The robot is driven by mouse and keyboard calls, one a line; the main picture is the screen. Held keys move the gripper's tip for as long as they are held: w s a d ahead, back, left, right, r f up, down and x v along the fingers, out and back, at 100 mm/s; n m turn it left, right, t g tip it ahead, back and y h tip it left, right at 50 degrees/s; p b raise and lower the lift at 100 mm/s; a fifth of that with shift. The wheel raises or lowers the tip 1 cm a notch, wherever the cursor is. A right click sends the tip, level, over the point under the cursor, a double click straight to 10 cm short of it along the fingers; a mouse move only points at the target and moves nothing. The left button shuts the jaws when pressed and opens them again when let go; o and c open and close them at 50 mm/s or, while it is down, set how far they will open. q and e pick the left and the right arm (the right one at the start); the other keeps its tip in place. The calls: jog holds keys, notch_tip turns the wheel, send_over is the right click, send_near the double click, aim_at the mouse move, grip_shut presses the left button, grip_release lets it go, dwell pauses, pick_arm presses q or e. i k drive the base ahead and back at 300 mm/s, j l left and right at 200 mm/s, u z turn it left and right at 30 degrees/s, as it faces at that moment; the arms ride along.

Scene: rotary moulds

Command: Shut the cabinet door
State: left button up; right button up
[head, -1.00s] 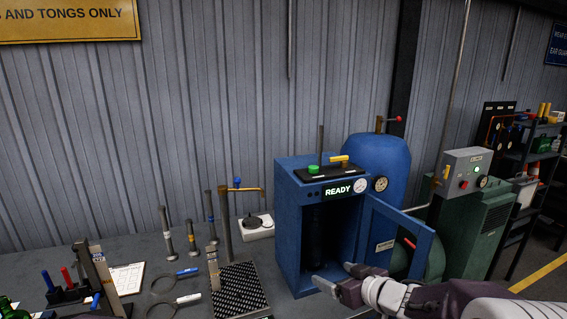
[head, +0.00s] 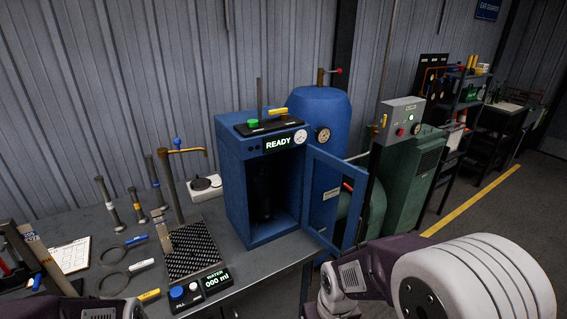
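The blue cabinet (head: 232,195) stands on the bench in the middle of the head view, its front open. Its blue door (head: 323,160), a frame with a see-through panel, stands swung out to the right. A dark upright shape (head: 263,195) shows dimly inside. A lit READY display, a gauge and a green button are on its upper part. My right arm is at the lower right, in front of and below the door; its gripper is not visible.
A blue tank (head: 318,108) stands behind the door, with a green machine (head: 420,165) to the right. A black mesh plate (head: 192,250), a tap post (head: 172,190) and a water control box (head: 200,290) are left of the cabinet. Open floor lies beyond the bench at right.

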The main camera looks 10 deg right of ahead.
aim_at(353, 222)
jog(key=l+u, duration=0.25)
jog(key=l, duration=0.35)
jog(key=l+u, duration=0.25)
jog(key=l, duration=0.35)
jog(key=l+u, duration=0.2)
jog(key=l, duration=0.4)
jog(key=k+l+u, duration=0.25)
jog(key=l, duration=0.3)
jog(key=i+l+u, duration=0.2)
jog(key=l, duration=0.2)
jog(key=i+l+u, duration=0.25)
jog(key=l, duration=0.15)
jog(key=l+u, duration=0.2)
jog(key=l, duration=0.2)
